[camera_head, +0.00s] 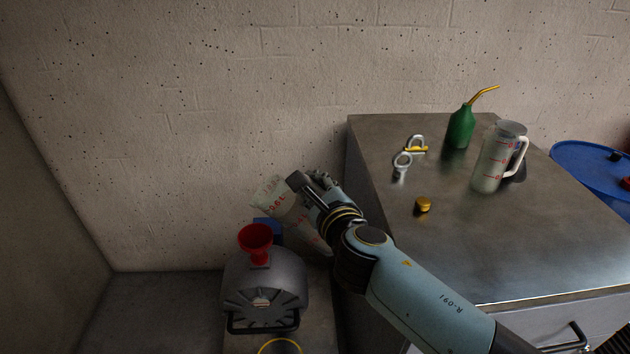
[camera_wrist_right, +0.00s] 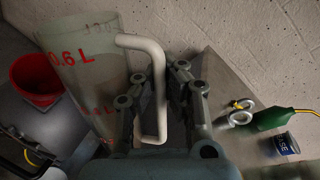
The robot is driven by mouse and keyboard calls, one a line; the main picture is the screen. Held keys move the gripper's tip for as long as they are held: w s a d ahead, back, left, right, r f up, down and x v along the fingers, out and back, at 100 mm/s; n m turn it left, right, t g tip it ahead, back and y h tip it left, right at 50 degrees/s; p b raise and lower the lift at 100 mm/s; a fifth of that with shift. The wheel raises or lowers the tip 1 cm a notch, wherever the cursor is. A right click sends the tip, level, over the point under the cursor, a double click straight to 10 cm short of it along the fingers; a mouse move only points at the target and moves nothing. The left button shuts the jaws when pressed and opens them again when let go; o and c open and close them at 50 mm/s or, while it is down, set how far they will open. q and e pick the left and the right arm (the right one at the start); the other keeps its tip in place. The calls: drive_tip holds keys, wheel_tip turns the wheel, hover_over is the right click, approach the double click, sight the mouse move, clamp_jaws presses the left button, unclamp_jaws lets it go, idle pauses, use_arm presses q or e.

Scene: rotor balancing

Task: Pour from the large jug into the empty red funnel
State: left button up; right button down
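A clear measuring jug (camera_head: 272,196) with red marks is tilted, its mouth leaning left above and to the right of the red funnel (camera_head: 257,240). My right gripper (camera_head: 308,188) has its fingers closed around the jug's pale handle, seen in the wrist view (camera_wrist_right: 157,85). The jug wall (camera_wrist_right: 88,70) there reads 0.6 L. The funnel (camera_wrist_right: 36,78) stands upright on a grey rounded machine (camera_head: 265,290); no stream shows and its inside looks empty. A second jug (camera_head: 495,160) stands upright on the metal cabinet. I cannot tell which jug is larger. My left gripper is out of view.
The metal cabinet top (camera_head: 480,235) also bears a green oil can (camera_head: 461,128) with a yellow spout, metal shackles (camera_head: 403,160) and a yellow cap (camera_head: 423,204). A blue drum (camera_head: 590,170) stands at the right. A concrete wall (camera_head: 200,100) is behind. A blue block (camera_head: 268,228) sits behind the funnel.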

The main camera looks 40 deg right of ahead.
drive_tip(key=shift+w+r, duration=0.15)
drive_tip(key=shift+r, duration=0.1)
drive_tip(key=shift+a+f+n, duration=0.1)
drive_tip(key=shift+n, duration=0.2)
drive_tip(key=shift+n+p, duration=0.3)
drive_tip(key=shift+p, duration=0.7)
drive_tip(key=shift+w+a, duration=0.1)
drive_tip(key=shift+a, duration=0.05)
drive_tip(key=shift+f, duration=0.1)
